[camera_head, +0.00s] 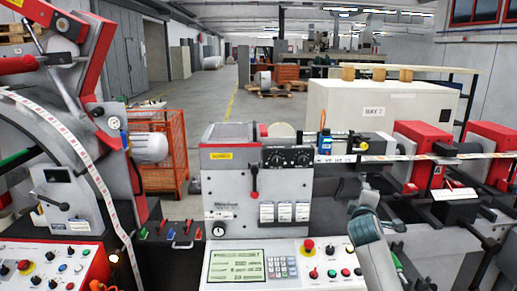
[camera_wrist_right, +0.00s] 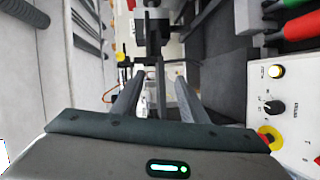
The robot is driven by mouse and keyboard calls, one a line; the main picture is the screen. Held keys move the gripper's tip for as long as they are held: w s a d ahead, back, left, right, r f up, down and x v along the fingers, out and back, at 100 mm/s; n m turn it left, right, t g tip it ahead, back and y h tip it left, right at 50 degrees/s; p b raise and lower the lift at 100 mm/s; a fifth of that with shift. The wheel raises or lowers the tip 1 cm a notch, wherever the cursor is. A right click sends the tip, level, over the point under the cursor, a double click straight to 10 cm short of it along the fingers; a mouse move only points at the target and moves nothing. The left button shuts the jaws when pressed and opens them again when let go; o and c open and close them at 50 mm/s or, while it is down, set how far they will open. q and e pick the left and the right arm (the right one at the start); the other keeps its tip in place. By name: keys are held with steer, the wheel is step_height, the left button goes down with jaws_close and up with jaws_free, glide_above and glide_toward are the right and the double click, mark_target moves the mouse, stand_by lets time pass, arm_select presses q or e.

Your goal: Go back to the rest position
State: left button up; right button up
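My right gripper (camera_wrist_right: 160,78) shows in the right wrist view with its two grey fingers spread apart. No held object can be made out between them; dark machine parts show in the gap beyond. My left arm and gripper are not in view.
The control panel with screen and buttons (camera_head: 335,258) lies beside my right arm. Red-and-grey units (camera_head: 418,140) stand at the right. A label strip (camera_head: 85,160) hangs over the left machine. An orange wire crate (camera_head: 172,160) stands behind.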

steer(key=s+a+f+m+g+y, duration=0.2)
steer(key=s+a+f+m+g, duration=0.1)
steer(key=s+f, duration=1.15)
steer(key=s+a+f+m+g+y, duration=0.1)
steer(key=s+a+f+m+g, duration=0.2)
steer(key=s+f, duration=1.15)
steer(key=s+a+f+m+g+y, duration=0.1)
steer(key=s+a+f+g, duration=0.1)
steer(key=s, duration=0.9)
steer(key=s+a+f+m+g+y, duration=0.1)
steer(key=s+m+g, duration=0.1)
steer(key=s, duration=0.8)
steer(key=s+a+f+m+g+y, duration=0.1)
steer(key=s+a+f+g, duration=0.1)
steer(key=s, duration=0.9)
step_height(320, 180, down, 31)
steer(key=g+b, duration=0.1)
steer(key=b, duration=0.4)
steer(key=s+d+f+b, duration=0.1)
steer(key=s+f+b, duration=0.1)
steer(key=s+f, duration=0.7)
steer(key=s+d+f+g+b, duration=0.1)
steer(key=s+d+f+b, duration=0.1)
steer(key=s+f, duration=0.8)
step_height(320, 180, down, 5)
